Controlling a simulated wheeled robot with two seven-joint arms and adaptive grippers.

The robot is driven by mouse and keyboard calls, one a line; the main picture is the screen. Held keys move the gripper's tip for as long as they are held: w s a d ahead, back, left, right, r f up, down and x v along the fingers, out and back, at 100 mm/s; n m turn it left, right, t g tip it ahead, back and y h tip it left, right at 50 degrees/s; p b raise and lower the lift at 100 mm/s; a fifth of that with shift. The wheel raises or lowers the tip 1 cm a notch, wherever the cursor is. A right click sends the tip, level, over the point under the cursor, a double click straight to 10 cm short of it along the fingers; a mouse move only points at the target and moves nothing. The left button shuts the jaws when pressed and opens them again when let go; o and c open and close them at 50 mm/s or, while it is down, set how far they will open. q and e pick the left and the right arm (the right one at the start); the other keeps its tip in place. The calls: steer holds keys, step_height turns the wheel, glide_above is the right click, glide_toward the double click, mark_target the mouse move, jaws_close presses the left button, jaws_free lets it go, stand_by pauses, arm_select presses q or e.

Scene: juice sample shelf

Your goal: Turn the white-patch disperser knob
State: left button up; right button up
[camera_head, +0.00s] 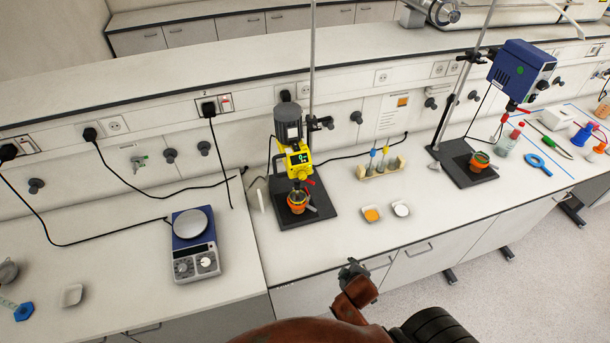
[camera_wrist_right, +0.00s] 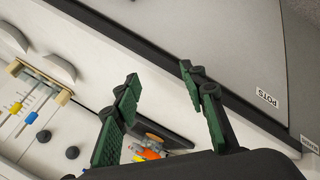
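A yellow and grey disperser (camera_head: 298,160) with a lit display stands on a black base in the middle of the bench, its shaft over an orange pot (camera_head: 298,201). A blue disperser (camera_head: 521,71) hangs on a stand at the right, with a pale patch on its side, above another orange pot (camera_head: 479,161). My right gripper (camera_head: 354,271) is in front of the bench's front edge, apart from both machines. In the right wrist view its green fingers (camera_wrist_right: 160,74) are spread and empty. My left gripper is not in view.
A blue balance (camera_head: 194,246) stands on the left. A blue magnifier (camera_head: 547,166) and bottles are at the right. Cables run along the wall.

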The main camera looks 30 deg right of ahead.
steer(key=w+d+r+n+t+h+p, duration=0.1)
steer(key=w+d+r+n+t+h, duration=0.2)
steer(key=w+r, duration=0.5)
steer(key=n+t+y+p, duration=0.1)
steer(key=n+t+y, duration=0.2)
steer(key=n+t, duration=1.05)
glide_toward(303, 178)
step_height(303, 178, up, 4)
steer(key=n+g, duration=0.6)
steer(key=shift+t, duration=0.25)
steer(key=x, duration=0.2)
steer(key=p+x, duration=0.1)
steer(key=x, duration=0.3)
steer(key=shift+w+a+r+p, duration=0.1)
steer(key=shift+w+r+p, duration=0.15)
steer(key=shift+w+p, duration=0.1)
steer(key=shift+w, duration=0.5)
steer(key=shift+c, duration=0.6)
jaws_close()
